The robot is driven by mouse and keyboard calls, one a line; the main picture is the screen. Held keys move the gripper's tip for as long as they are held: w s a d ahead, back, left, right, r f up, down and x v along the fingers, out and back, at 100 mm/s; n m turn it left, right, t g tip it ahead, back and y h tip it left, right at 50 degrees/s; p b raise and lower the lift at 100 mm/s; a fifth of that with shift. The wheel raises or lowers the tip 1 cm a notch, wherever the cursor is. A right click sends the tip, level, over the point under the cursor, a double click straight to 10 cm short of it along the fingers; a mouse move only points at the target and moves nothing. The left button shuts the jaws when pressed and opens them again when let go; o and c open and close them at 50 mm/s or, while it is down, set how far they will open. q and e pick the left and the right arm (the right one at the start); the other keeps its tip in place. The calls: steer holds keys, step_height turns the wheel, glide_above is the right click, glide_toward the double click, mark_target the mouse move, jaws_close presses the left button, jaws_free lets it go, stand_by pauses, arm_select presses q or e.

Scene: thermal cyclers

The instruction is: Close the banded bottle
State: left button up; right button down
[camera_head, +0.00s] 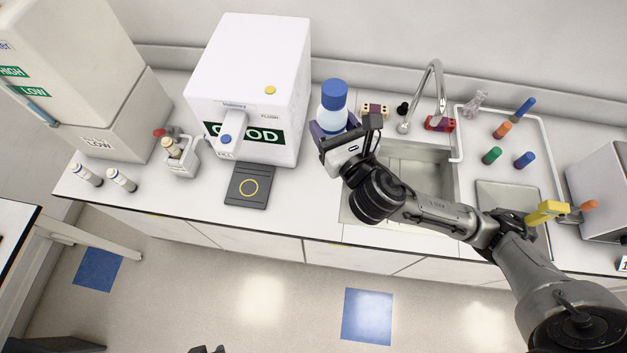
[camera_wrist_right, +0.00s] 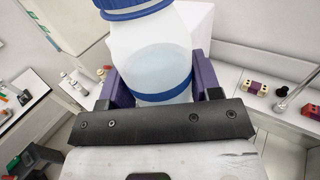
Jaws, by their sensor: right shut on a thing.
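The banded bottle (camera_head: 333,97) is white and translucent, with a blue cap (camera_head: 334,88) on its top. In the right wrist view the bottle (camera_wrist_right: 150,48) shows a blue band (camera_wrist_right: 160,85) around its body. The blue cap (camera_wrist_right: 133,8) is cut off by the upper edge there, so I cannot tell how tightly it sits. My right gripper (camera_head: 333,124) is shut on the bottle, with its purple fingers on both sides of the body. The bottle is held roughly upright in front of the counter's back part, between the white machine and the sink. My left gripper is not seen.
A white machine (camera_head: 245,70) stands left of the bottle, with a dark pad (camera_head: 248,187) before it. The sink (camera_head: 420,160) and faucet (camera_head: 436,92) are to the right. Several coloured-cap items, such as a green one (camera_head: 491,156), stand farther right. The counter's front strip (camera_head: 290,207) is clear.

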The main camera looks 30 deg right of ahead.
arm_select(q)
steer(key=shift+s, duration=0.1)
